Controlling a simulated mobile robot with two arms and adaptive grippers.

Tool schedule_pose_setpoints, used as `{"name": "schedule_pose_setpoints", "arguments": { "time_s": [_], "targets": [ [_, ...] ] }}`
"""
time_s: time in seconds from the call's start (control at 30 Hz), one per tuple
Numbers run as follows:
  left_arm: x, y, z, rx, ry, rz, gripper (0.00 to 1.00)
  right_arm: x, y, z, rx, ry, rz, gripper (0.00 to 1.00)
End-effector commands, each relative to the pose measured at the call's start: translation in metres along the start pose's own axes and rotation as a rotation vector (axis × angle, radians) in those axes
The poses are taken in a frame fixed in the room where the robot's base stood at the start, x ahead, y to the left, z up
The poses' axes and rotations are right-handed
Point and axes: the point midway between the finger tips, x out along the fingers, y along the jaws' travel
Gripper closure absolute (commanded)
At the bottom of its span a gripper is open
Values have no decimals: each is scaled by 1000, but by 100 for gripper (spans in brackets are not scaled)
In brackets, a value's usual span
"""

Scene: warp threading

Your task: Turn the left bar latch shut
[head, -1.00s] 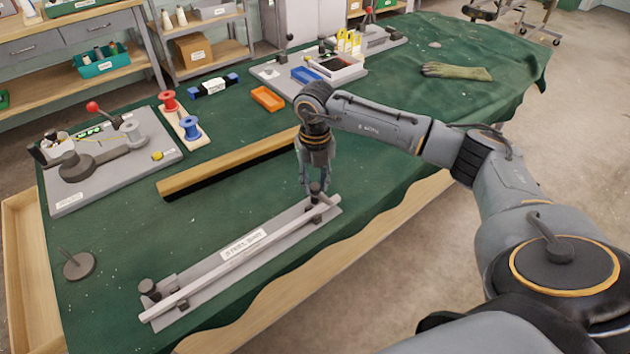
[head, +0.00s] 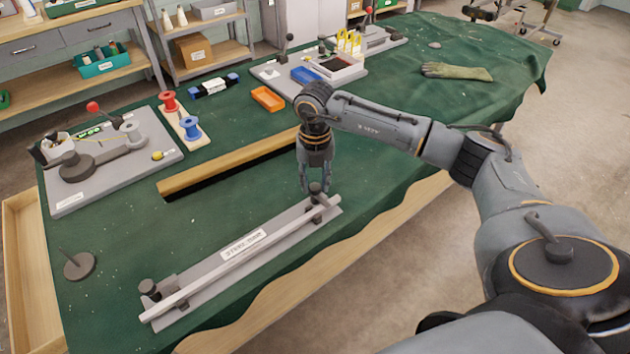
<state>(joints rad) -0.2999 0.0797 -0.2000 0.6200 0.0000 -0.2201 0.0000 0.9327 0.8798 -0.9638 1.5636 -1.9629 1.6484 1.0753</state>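The steel bar (head: 230,262) lies along a grey base plate (head: 205,268) near the front edge of the green table. The left bar latch (head: 149,288), with a dark round knob, is at the bar's near-left end; its exact angle is too small to tell. The right bar latch (head: 316,190) has a similar dark knob at the far-right end. My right gripper (head: 315,188) points down just above the right latch, its fingers apart with nothing visibly held. It is well away from the left latch. My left gripper is not in view.
A wooden beam (head: 230,165) lies behind the bar. A dark disc with a pin (head: 79,265) stands left of the left latch. A winding device on a board (head: 95,160) and thread spools (head: 189,126) are farther back. The cloth around the left latch is mostly clear.

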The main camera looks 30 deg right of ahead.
Motion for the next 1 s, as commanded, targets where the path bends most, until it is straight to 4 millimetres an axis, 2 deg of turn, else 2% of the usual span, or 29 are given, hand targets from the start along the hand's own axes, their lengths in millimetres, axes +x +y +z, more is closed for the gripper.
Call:
{"name": "schedule_pose_setpoints", "arguments": {
  "time_s": [0.03, 0.07, 0.33, 0.47, 0.57, 0.9, 1.0],
  "targets": [
    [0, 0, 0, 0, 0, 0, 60, 0, 0, 0, 0, -1, 0, 53],
    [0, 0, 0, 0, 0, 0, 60, 0, 0, 0, 0, -1, 0, 49],
    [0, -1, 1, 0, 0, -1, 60, 0, 0, 0, -1, 1, 0, 49],
    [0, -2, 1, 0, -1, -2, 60, -7, 0, 0, -1, -2, 2, 49],
    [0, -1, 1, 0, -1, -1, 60, -22, 0, 1, -2, -3, 2, 49],
    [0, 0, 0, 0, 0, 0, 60, -93, 1, 1, -1, -3, 3, 49],
    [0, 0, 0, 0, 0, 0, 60, -107, 0, 1, -1, -3, 1, 49]
  ]
}}
